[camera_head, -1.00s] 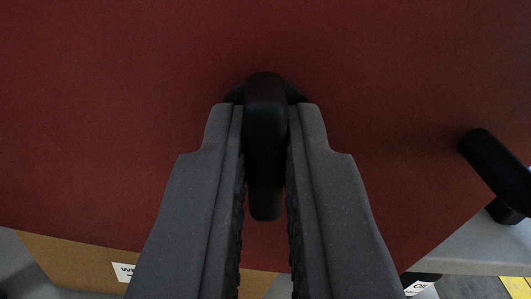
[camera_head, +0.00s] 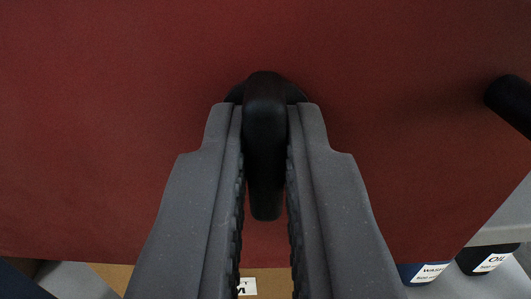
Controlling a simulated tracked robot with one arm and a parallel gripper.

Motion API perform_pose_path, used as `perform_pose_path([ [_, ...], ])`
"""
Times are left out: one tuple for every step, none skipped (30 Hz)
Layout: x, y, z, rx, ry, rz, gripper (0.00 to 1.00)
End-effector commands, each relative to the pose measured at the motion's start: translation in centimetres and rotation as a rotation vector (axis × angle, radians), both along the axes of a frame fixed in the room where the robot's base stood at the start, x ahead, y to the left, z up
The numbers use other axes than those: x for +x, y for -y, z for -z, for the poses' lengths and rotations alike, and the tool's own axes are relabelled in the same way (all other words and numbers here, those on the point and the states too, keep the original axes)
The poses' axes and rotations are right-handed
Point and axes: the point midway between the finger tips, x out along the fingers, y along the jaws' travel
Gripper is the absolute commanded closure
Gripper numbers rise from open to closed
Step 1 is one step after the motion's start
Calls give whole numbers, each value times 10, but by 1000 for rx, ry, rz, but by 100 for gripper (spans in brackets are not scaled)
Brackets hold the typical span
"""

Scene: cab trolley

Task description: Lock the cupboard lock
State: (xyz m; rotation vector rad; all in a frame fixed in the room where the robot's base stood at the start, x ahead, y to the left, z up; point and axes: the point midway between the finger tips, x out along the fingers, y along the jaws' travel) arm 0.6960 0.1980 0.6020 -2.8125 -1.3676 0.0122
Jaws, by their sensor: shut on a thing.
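The cupboard lock (camera_head: 265,150) is a black turn handle on a dark round base, set on a dark red door panel (camera_head: 120,120). It sits at the middle of the view and lies lengthwise between my gripper's fingers. My gripper (camera_head: 265,118) is shut on the lock handle, one grey finger on each side of it. The fingertips reach the round base and partly cover it.
A black bar handle (camera_head: 510,100) sticks out at the right edge. Below the panel are dark containers with white labels, one reading OIL (camera_head: 487,262), another reading WASH (camera_head: 425,272). A tan surface with a white label (camera_head: 247,286) shows at the bottom.

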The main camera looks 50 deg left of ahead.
Motion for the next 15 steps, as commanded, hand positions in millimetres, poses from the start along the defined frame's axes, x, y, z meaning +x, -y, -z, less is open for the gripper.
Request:
perform_pose_path([
  [2, 2, 0, 1, 1, 6, 82],
  [1, 2, 0, 1, 1, 6, 73],
  [1, 2, 0, 1, 1, 5, 68],
  [1, 2, 0, 1, 1, 5, 68],
  [1, 2, 0, 1, 1, 4, 68],
  [1, 2, 0, 1, 1, 4, 68],
  [1, 1, 0, 0, 1, 4, 68],
  [1, 1, 0, 0, 1, 4, 68],
  [1, 1, 0, -1, 1, 3, 68],
  [1, 1, 0, -1, 1, 3, 68],
  [1, 1, 0, 0, 1, 3, 68],
  [0, 2, 0, -1, 1, 3, 68],
  [-1, 4, 0, -1, 1, 4, 68],
  [-2, 5, 0, -1, 1, 4, 68],
  [-3, 8, 0, -1, 0, 5, 68],
])
